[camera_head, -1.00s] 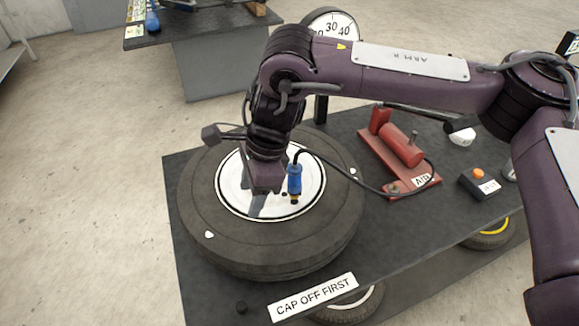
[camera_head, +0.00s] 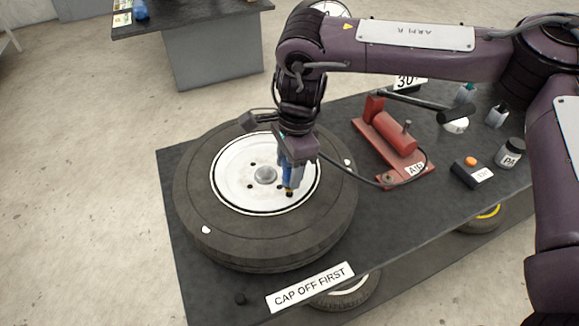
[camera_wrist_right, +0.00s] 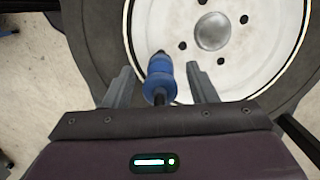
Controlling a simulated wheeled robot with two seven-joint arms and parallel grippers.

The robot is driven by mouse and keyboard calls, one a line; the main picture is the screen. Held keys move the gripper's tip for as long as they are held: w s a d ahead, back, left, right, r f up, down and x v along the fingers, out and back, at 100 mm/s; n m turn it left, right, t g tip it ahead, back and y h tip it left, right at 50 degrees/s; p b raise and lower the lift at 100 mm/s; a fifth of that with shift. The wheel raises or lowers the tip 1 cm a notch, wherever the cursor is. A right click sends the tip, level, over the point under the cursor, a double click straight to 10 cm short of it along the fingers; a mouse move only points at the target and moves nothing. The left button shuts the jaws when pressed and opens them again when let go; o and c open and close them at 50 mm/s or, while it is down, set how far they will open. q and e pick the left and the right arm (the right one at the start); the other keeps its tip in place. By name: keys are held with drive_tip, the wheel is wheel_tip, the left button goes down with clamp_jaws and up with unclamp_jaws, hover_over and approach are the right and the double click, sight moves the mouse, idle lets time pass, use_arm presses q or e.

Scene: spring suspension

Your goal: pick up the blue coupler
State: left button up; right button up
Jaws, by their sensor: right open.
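The blue coupler (camera_head: 284,171) stands on the white wheel hub (camera_head: 232,182) of the tyre (camera_head: 200,235), with a dark hose running from its upper end. In the right wrist view the blue coupler (camera_wrist_right: 159,76) lies between the two grey fingers of my right gripper (camera_wrist_right: 159,70), with a visible gap on each side. In the head view my right gripper (camera_head: 291,162) points down over the coupler and partly hides it. It is open and holds nothing. My left gripper is not in view.
The dark bench (camera_head: 400,225) carries a red pump (camera_head: 390,135) marked "AIR", a small box with an orange button (camera_head: 471,172) and a jar (camera_head: 510,153). The hose (camera_head: 350,175) runs from coupler to pump. A "CAP OFF FIRST" label (camera_head: 310,287) is at the front edge.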

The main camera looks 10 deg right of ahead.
sight(286, 161)
drive_tip(key=shift+f, duration=0.2)
clamp_jaws()
drive_tip(key=shift+r, duration=0.1)
drive_tip(key=shift+a+r, duration=0.1)
drive_tip(key=shift+r, duration=0.4)
wheel_tip(286, 161, up, 4)
drive_tip(key=shift+w+r+b, duration=0.1)
drive_tip(key=shift+r+b, duration=0.15)
drive_tip(key=shift+b, duration=0.45)
wheel_tip(286, 161, up, 17)
drive_tip(key=p, duration=0.7)
drive_tip(key=shift+r+p, duration=0.2)
drive_tip(key=shift+p, duration=0.15)
